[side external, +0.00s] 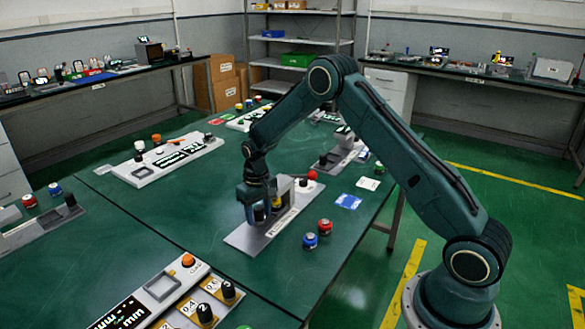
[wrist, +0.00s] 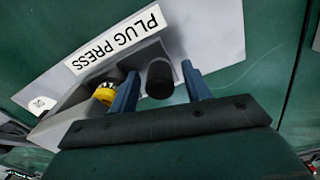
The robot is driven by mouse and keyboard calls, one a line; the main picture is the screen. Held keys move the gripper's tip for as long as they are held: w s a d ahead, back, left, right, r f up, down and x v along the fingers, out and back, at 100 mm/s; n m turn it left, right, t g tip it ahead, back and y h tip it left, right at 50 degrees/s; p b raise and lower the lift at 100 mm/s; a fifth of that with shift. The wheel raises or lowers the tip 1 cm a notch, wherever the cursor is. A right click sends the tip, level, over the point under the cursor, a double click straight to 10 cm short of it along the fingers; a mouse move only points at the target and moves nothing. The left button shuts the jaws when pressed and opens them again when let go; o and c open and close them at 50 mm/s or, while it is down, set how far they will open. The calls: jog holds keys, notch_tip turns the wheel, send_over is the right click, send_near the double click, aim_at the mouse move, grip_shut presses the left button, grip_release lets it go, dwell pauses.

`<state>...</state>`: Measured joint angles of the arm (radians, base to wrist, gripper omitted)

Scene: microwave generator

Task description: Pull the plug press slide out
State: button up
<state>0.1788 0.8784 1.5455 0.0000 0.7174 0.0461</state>
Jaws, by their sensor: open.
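The plug press is a grey fixture on a flat plate (side external: 243,240) on the green table; its "PLUG PRESS" label (wrist: 115,40) faces the wrist camera. A black cylindrical knob (wrist: 160,84) stands out from the press and looks like the slide's handle. My gripper (wrist: 160,70) is open, with one blue finger on each side of the knob; gaps show and no clear contact is seen. A yellow and black round part (wrist: 105,94) sits beside the left finger. In the side view my gripper (side external: 257,208) is low at the press and hides much of it.
Blue (side external: 310,241) and red (side external: 325,227) cylinders stand on the table right of the press. Another fixture (side external: 342,152) is behind it. A panel with knobs (side external: 165,290) lies in front. Bare table lies left of the press.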

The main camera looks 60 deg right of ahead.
grip_shut()
jog(key=a, duration=0.9)
jog(key=shift+a, duration=0.3)
jog(key=shift+c, duration=0.2)
grip_release()
jog(key=shift+a, duration=0.1)
jog(key=shift+o, duration=0.2)
jog(key=shift+r, duration=0.1)
